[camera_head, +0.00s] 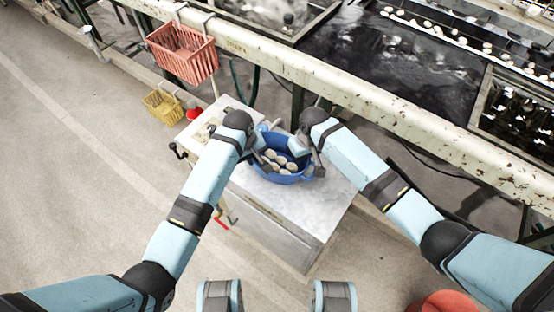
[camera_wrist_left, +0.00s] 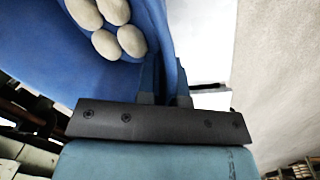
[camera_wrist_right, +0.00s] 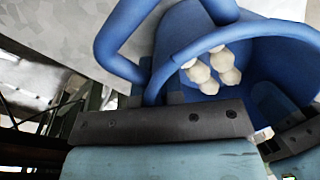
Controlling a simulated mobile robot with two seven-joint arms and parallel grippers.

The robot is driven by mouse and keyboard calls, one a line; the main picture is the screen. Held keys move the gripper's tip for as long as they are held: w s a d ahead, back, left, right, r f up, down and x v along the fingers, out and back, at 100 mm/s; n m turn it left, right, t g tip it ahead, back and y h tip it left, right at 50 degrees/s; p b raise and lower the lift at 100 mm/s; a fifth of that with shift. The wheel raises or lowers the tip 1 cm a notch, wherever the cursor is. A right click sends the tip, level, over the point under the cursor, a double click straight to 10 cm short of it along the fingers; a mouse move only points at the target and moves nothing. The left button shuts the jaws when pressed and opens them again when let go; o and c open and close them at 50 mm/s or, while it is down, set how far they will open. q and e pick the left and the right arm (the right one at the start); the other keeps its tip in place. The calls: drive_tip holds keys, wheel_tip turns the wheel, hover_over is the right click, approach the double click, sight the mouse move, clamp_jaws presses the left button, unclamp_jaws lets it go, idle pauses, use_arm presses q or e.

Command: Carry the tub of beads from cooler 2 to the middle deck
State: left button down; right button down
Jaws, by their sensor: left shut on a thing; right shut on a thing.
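A blue tub (camera_head: 272,177) holds several pale, rounded pieces. It stands over the white top of a cabinet (camera_head: 325,200); I cannot tell whether it touches the top. My left gripper (camera_head: 262,158) is shut on the tub's left side; in the left wrist view, the blue wall (camera_wrist_left: 168,35) is between its fingers. My right gripper (camera_head: 317,165) is shut on the tub's right side; in the right wrist view, its fingers are at a blue loop handle (camera_wrist_right: 113,45) by the rim. No label marking cooler 2 or the middle deck is legible.
A long, worn cream beam (camera_head: 350,95) runs behind the cabinet, with dark water basins (camera_head: 395,60) beyond. A red basket (camera_head: 183,52) hangs from it. A yellow basket (camera_head: 163,106) hangs lower. Open floor (camera_head: 90,150) lies at left. A red round thing (camera_head: 445,302) is at the bottom right.

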use_arm(q)
drive_tip(key=shift+r, duration=0.1)
